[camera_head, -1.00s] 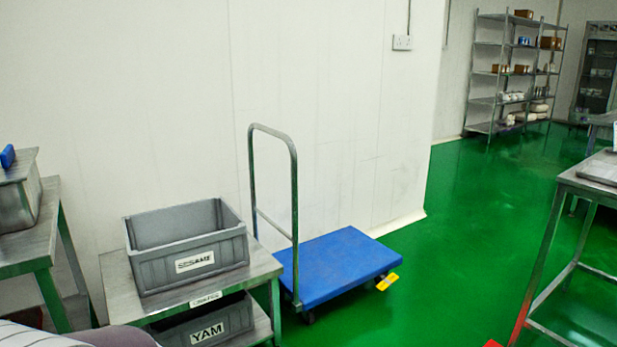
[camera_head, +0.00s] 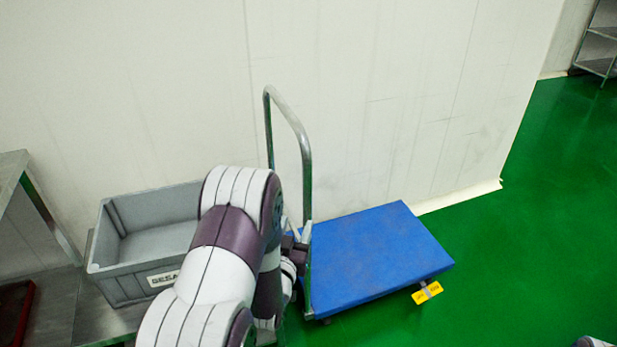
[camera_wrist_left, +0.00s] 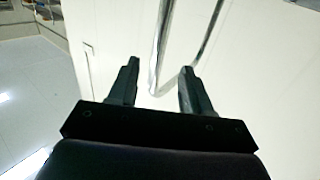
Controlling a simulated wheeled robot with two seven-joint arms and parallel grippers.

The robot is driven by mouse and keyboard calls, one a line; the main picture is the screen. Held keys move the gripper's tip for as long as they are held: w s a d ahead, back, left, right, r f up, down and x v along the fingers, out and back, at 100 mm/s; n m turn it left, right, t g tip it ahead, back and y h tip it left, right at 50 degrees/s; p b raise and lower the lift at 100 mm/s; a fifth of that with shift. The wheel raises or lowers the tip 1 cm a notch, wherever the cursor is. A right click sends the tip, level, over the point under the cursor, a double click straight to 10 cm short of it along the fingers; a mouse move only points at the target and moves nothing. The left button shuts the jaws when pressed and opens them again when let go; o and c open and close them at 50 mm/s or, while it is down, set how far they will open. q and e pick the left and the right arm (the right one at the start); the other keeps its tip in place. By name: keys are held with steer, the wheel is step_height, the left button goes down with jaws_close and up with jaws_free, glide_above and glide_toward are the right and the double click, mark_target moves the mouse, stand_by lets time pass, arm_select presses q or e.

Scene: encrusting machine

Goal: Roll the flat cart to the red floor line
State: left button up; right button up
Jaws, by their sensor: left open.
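The flat cart has a blue deck (camera_head: 375,255) and a metal push handle (camera_head: 305,165) at its left end. It stands on the green floor by the white wall. My left gripper (camera_head: 303,232) is at the handle's near upright, partly hidden by my arm. In the left wrist view the gripper (camera_wrist_left: 159,68) is open, and the metal handle tube (camera_wrist_left: 160,45) shows in the space between and past its fingertips. I cannot tell whether they touch. My right gripper is out of view. The red floor line does not show.
A grey crate (camera_head: 125,275) sits on a metal table (camera_head: 85,318) left of the cart. Open green floor (camera_head: 520,265) lies to the right. A shelf (camera_head: 600,45) stands far right.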

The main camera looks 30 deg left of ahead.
mark_target(306, 197)
arm_select(q)
steer(key=b+x, duration=0.2)
steer(key=x, duration=1)
steer(key=shift+w+a+r, duration=0.1)
steer(key=shift+w, duration=0.2)
jaws_close()
